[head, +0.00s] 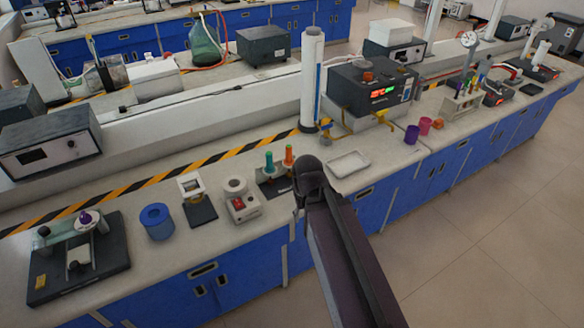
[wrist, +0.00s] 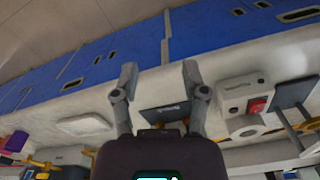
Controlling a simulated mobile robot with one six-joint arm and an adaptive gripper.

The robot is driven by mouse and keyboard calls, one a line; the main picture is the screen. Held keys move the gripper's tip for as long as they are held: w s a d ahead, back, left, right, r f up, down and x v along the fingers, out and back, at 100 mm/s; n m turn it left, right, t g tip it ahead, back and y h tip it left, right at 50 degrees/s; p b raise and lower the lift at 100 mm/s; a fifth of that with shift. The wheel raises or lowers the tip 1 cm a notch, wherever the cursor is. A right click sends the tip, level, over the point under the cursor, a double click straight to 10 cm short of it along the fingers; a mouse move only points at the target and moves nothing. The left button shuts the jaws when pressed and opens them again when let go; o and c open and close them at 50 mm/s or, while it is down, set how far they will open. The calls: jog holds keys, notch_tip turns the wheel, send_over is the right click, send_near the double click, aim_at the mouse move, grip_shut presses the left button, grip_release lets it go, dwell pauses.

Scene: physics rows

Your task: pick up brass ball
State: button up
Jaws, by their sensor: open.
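I cannot make out a brass ball for certain in either view; the part of the bench behind my arm is hidden in the head view. My gripper (wrist: 160,75) is open and empty in the wrist view, its two fingers spread over the bench's front edge. In the head view the dark end of my arm (head: 312,178) is above the bench's front edge, between a white box with a red switch (head: 240,205) and a shallow white tray (head: 348,164). The fingertips are not clear there.
A black stand with green and orange pegs (head: 275,178) is just left of my arm. Further left are a blue cup (head: 157,221) and a dark-based instrument (head: 110,262). A tall white cylinder (head: 312,80) stands behind. Purple (head: 412,134) and magenta (head: 425,125) cups stand right. The floor is clear.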

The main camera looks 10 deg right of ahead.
jog(key=shift+d, duration=0.1)
jog(key=shift+o, duration=1.2)
notch_tip(320, 180, up, 13)
jog(key=n+p, duration=0.2)
jog(key=p, duration=1.1)
send_over(289, 147)
jog(key=shift+s+r, duration=0.15)
notch_tip(289, 147, down, 9)
jog(key=b, duration=0.8)
jog(key=shift+r, duration=0.15)
